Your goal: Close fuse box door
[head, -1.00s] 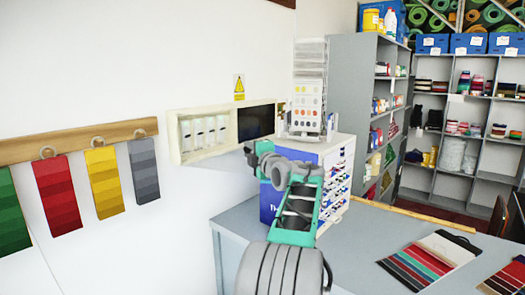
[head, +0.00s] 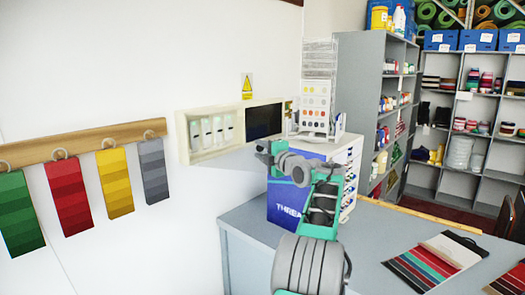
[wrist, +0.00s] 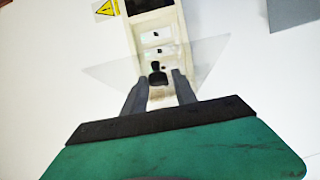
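The fuse box (head: 182,140) is a cream wall box with pale switch modules at left and a dark panel at right. A clear, see-through panel, seemingly its door (wrist: 108,72), shows in the wrist view, standing out from the box; it is only faint in the head view. A small dark piece, perhaps its knob (wrist: 157,74), lies ahead of and between my fingertips. My gripper (head: 263,153) is in front of the lower right of the box. In the wrist view its two fingers (wrist: 158,84) are apart. Whether they touch the door I cannot tell.
A blue and white thread drawer unit (head: 347,175) with a swatch stand (head: 316,100) stands close behind my arm on the grey counter (head: 245,225). Colored swatches (head: 68,195) hang from a wooden rail at left. A warning sign (head: 247,86) is above the box.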

